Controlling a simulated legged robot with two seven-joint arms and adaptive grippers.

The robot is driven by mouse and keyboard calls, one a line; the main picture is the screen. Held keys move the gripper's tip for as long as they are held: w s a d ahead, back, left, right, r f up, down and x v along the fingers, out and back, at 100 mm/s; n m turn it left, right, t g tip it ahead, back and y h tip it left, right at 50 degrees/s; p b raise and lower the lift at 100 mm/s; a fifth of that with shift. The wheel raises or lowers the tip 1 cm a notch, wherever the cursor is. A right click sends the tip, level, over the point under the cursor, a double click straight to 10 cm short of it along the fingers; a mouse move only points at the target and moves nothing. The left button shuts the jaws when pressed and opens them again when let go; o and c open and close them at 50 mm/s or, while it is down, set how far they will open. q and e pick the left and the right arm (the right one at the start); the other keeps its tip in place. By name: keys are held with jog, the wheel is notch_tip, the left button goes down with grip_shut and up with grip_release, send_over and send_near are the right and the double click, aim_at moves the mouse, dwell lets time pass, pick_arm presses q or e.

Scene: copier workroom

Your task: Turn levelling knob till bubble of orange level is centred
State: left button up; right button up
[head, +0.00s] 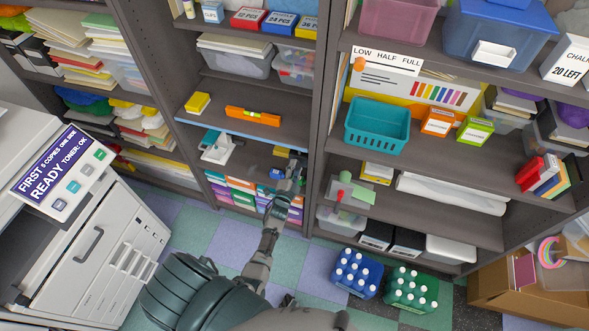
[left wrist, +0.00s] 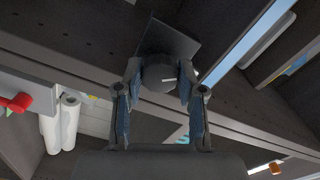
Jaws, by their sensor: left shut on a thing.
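The orange level (head: 253,116) lies on a shelf in the middle bookcase, with a yellow-green vial at its centre. The bubble is too small to place. My left gripper (left wrist: 161,84) is shut on the knob, one finger on each side. In the head view my left gripper (head: 288,177) is at the front of the bookcase, below and right of the level, and the knob is hidden there. My right gripper is not in view.
A yellow block (head: 197,103) is left of the level, and a blue strip (head: 235,133) runs along that shelf's front edge. A dark upright (head: 323,110) stands close right of my gripper. A teal basket (head: 377,128) sits on the right bookcase. A copier (head: 85,240) stands at left.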

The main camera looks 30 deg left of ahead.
pick_arm(q)
jog(key=shift+d+f, duration=0.25)
jog(key=shift+f, duration=0.05)
jog(key=o, duration=1)
jog(key=shift+c, duration=0.2)
jog(key=shift+o, duration=0.9)
jog(key=shift+r, duration=0.1)
jog(key=v, duration=1.1)
jog(key=shift+s, duration=0.4)
